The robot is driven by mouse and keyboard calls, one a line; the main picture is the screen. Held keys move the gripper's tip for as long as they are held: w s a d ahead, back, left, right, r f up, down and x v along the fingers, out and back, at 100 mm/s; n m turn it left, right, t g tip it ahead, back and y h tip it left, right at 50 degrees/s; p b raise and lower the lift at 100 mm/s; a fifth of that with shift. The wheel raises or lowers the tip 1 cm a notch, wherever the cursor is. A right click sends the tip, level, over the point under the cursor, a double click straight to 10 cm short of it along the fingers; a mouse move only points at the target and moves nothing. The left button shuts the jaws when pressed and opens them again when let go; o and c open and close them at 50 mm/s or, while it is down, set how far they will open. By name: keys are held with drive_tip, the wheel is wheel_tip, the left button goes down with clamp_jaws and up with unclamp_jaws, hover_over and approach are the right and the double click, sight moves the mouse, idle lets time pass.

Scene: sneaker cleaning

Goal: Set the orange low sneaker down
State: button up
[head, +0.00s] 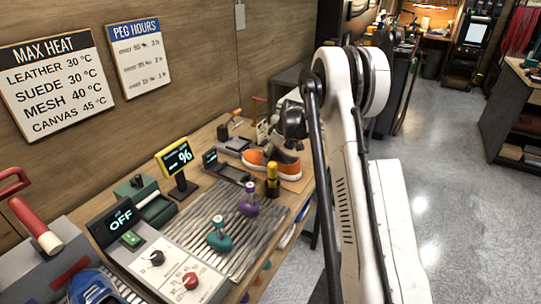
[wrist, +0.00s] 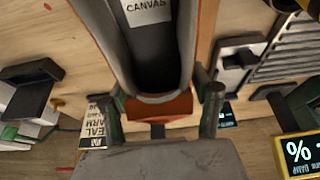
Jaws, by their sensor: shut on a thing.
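The orange low sneaker (head: 272,164), with a pale sole, is at the far part of the bench, with its sole low over or on the top. I cannot tell whether it touches. In the wrist view the sneaker (wrist: 157,107) shows its orange heel, grey lining and a label reading CANVAS inside. My gripper (wrist: 163,98) has one finger on each side of the heel and is shut on it. In the head view my gripper (head: 293,137) is above the sneaker, and my arm hides part of that area.
A yellow-framed percent display (head: 174,158) and a yellow-capped dark bottle (head: 272,180) stand close by. A ridged grey rack (head: 225,232) holds purple and teal knobbed tools. A control box reading OFF (head: 121,223) and a blue shoe (head: 92,287) are nearer.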

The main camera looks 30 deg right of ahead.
drive_tip(key=shift+f, duration=0.15)
drive_tip(key=o, duration=1.5)
drive_tip(key=shift+r, duration=0.2)
